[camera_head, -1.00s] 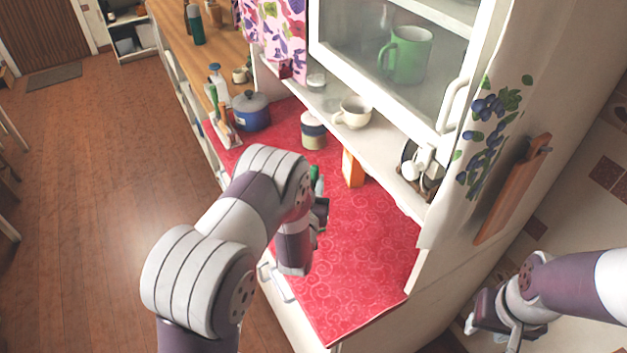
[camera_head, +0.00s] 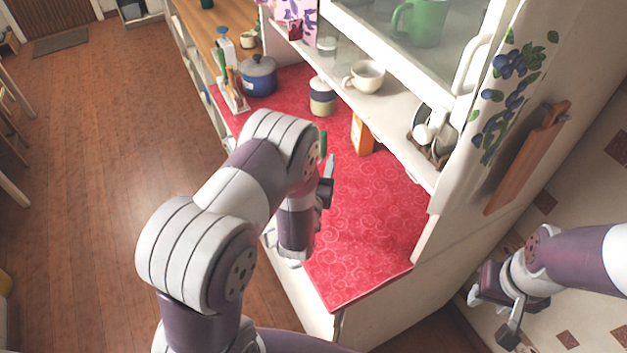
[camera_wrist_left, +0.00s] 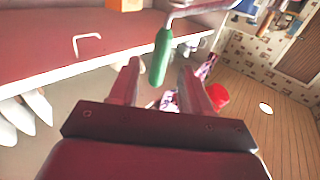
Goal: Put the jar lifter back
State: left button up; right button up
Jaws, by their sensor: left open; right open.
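The jar lifter shows in the left wrist view as a green handle (camera_wrist_left: 160,58) with a metal rod running up from it. The handle lies just ahead of and between my open left fingertips; I cannot tell whether they touch it. In the head view only a bit of green (camera_head: 323,143) shows behind my left arm. My left gripper (camera_head: 327,180) is at the red counter's near side, partly hidden by its own wrist; its fingers also show in the left wrist view (camera_wrist_left: 165,85). My right gripper (camera_head: 493,312) is open and empty, low at the right, away from the counter.
The red counter (camera_head: 365,230) is clear toward its front. An orange box (camera_head: 361,135), a banded jar (camera_head: 322,97), a blue pot (camera_head: 258,76) and a utensil holder (camera_head: 233,98) stand behind. A shelf above holds a cup (camera_head: 367,77) and a dish rack (camera_head: 437,150).

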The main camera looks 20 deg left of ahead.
pick_arm(q)
jog(key=s+d+f+m+g+h+b, duration=0.1)
jog(key=s+d+f+g+h, duration=0.1)
jog(key=s+g, duration=0.8)
jog(key=shift+d+g+h+b, duration=0.3)
jog(key=shift+d+h, duration=0.1)
jog(key=shift+d, duration=0.15)
jog(key=shift+o, duration=0.2)
jog(key=s+a+r+m+g, duration=0.1)
jog(key=s+g, duration=0.4)
jog(key=s, duration=0.5)
jog(key=shift+r, duration=0.85)
jog(key=w+f+t+b, duration=0.5)
jog(key=w+t, duration=0.2)
jog(key=w, duration=0.3)
jog(key=w+a+r+t, duration=0.1)
jog(key=w+t, duration=0.2)
jog(key=w, duration=0.2)
jog(key=w+a+r+t, duration=0.1)
jog(key=w+r+t, duration=0.1)
jog(key=w, duration=0.3)
jog(key=w+a+r+n+t+y, duration=0.1)
jog(key=w+t, duration=0.2)
jog(key=w, duration=0.2)
jog(key=shift+r+t+p, duration=0.2)
jog(key=shift+t+p, duration=0.2)
jog(key=shift+w+f, duration=0.2)
jog(key=shift+w, duration=0.15)
jog(key=shift+s+r, duration=0.1)
grip_shut()
